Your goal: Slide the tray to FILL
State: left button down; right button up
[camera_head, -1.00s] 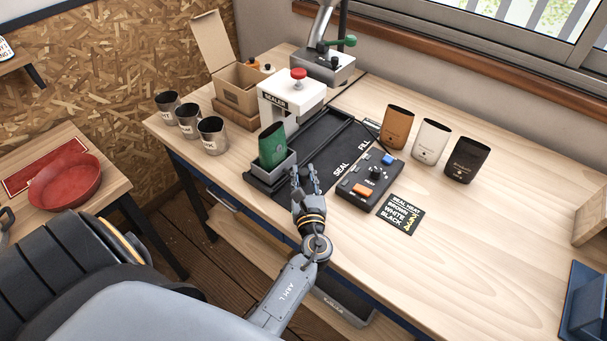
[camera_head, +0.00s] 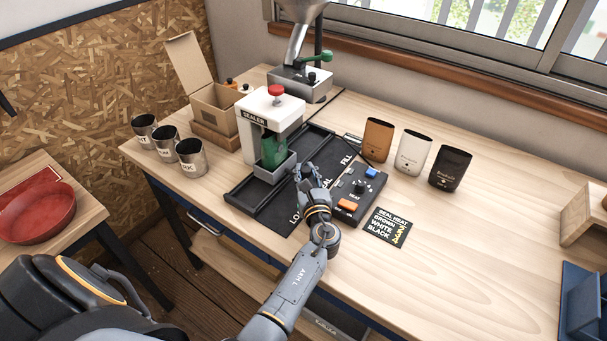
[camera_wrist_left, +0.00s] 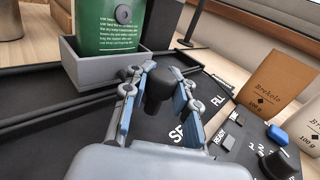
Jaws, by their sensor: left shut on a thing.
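The small grey tray (camera_head: 268,177) sits on the black slide base (camera_head: 246,198) with a green bag (camera_head: 273,150) standing upright in it. The bag is now partly under the white sealer (camera_head: 266,120). My left gripper (camera_head: 304,171) is just right of the tray. In the left wrist view my left gripper (camera_wrist_left: 160,82) is shut on a black knob (camera_wrist_left: 156,92), with the tray (camera_wrist_left: 98,70) close behind it. The word FILL (camera_head: 346,160) is printed at the far end of the base, SEAL is mostly covered by my gripper. My right gripper does not show.
A control box (camera_head: 357,190) with orange and blue buttons stands close to the right of my left gripper. Brown (camera_head: 378,140), white (camera_head: 412,152) and black (camera_head: 450,168) bags stand further right. Metal cups (camera_head: 191,157) stand at the left. The base's far end looks clear.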

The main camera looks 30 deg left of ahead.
pick_arm(q)
jog(key=c, duration=1.1)
grip_release()
jog(key=shift+d+f, duration=0.1)
jog(key=shift+d, duration=0.05)
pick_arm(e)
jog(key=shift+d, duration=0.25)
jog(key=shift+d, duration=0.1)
